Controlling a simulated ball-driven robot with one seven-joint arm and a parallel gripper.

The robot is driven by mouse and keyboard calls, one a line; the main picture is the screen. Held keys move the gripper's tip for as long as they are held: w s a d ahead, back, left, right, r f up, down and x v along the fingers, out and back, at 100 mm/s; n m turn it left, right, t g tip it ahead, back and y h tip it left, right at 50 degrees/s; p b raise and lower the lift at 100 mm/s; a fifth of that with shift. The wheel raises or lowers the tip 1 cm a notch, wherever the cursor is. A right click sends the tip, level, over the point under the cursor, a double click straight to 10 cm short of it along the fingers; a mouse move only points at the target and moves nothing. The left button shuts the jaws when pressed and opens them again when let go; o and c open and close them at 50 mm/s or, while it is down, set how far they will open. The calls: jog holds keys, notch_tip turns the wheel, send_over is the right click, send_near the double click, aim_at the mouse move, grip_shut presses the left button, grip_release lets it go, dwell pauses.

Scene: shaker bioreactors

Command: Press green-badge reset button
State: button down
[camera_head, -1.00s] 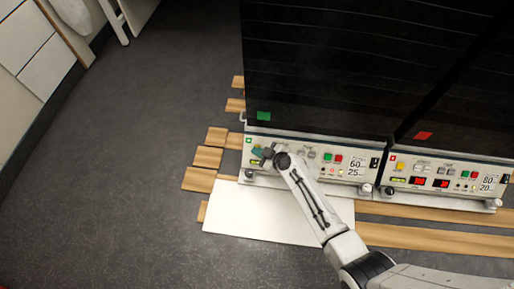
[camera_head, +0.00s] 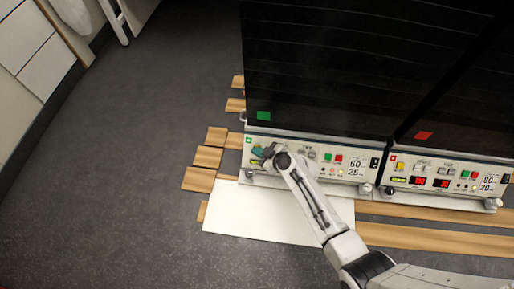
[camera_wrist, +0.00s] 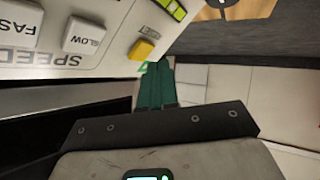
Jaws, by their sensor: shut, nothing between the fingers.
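The left bioreactor's control panel (camera_head: 350,171) carries a small green badge (camera_head: 249,141) at its left end, under a green tag (camera_head: 263,116) on the dark housing. My gripper (camera_head: 257,152) is at that end of the panel and hides the button there in the head view. In the wrist view, a yellow button (camera_wrist: 142,49) sits on the white panel. My shut, empty teal fingers (camera_wrist: 153,68) are just beside it in the picture, partly covering a green-outlined mark. I cannot tell whether the fingertips touch the panel or button.
The right bioreactor's panel has its own yellow button (camera_head: 401,166) and a red badge (camera_head: 392,158). White SLOW (camera_wrist: 85,36) and FAST (camera_wrist: 20,14) buttons lie near my fingers. A white board (camera_head: 265,215) and wooden slats lie below; the floor at left is clear.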

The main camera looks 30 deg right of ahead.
jog(key=shift+w+d+f+b, duration=0.35)
jog(key=shift+w+f+b, duration=0.1)
jog(key=shift+f, duration=0.1)
dwell(1.0)
jog(key=shift+r, duration=0.15)
jog(key=shift+s+a+r+p, duration=0.35)
jog(key=shift+s+r+p, duration=0.15)
jog(key=shift+p, duration=0.1)
jog(key=s+a+r+p, duration=0.1)
jog(key=p, duration=0.1)
jog(key=s+a+r+p, duration=0.1)
jog(key=s+r, duration=0.1)
jog(key=shift+a+r+p, duration=0.1)
jog(key=shift+p, duration=0.3)
dwell(0.9)
